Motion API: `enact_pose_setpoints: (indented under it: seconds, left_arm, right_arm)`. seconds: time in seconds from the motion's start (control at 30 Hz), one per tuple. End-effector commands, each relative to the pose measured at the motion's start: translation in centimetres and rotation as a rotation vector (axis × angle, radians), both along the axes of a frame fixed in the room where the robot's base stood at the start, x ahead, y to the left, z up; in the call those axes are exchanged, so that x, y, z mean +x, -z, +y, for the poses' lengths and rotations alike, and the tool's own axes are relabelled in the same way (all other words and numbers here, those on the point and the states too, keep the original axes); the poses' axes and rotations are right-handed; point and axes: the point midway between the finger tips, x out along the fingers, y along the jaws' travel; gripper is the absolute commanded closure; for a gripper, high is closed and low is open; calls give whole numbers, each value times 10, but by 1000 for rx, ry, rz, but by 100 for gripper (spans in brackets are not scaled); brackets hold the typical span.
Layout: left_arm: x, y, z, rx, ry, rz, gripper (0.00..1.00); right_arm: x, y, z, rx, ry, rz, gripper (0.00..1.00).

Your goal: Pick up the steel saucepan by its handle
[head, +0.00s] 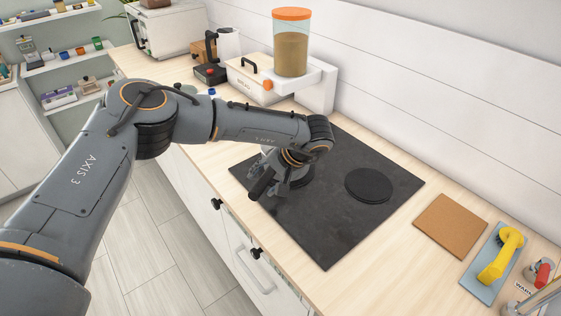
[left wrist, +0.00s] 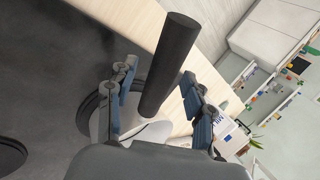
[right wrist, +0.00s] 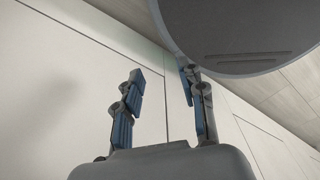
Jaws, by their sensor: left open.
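The saucepan's dark handle (head: 262,183) shows at the left edge of the black cooktop (head: 330,235) in the head view; my arm and gripper hide most of the pan. My left gripper (head: 268,172) is down over it. In the left wrist view, the thick black handle (left wrist: 168,62) runs between the spread fingers of the left gripper (left wrist: 158,74), with a gap visible on the right side. A pale steel part of the saucepan (left wrist: 155,132) shows below the handle. My right gripper (right wrist: 163,72) is open and empty in the right wrist view.
A second round burner (head: 370,184) on the cooktop is bare. A jar with an orange lid (head: 291,42) stands on a white stand behind. A brown board (head: 450,225) and a blue tray (head: 490,262) lie to the right. White cabinet fronts (right wrist: 60,80) are near my right gripper.

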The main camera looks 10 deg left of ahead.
Motion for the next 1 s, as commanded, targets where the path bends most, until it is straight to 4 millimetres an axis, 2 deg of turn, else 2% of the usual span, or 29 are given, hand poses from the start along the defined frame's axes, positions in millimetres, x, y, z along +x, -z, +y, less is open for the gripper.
enact_pose_setpoints:
  seconds: [0.27, 0.37, 0.53, 1.0]
  left_arm:
    - [0, 5, 3, 0, 0, 0, 48]
    - [0, 5, 3, 0, 0, 0, 64]
    - [0, 5, 3, 0, 0, 0, 99]
    - [2, -4, 3, -2, -1, -7, 100]
  right_arm:
    - [1, -1, 1, 0, 0, -2, 60]
    - [1, -1, 1, 0, 0, -2, 60]
    - [2, -1, 1, 0, 0, -2, 60]
    - [2, 5, 1, 1, 0, -3, 60]
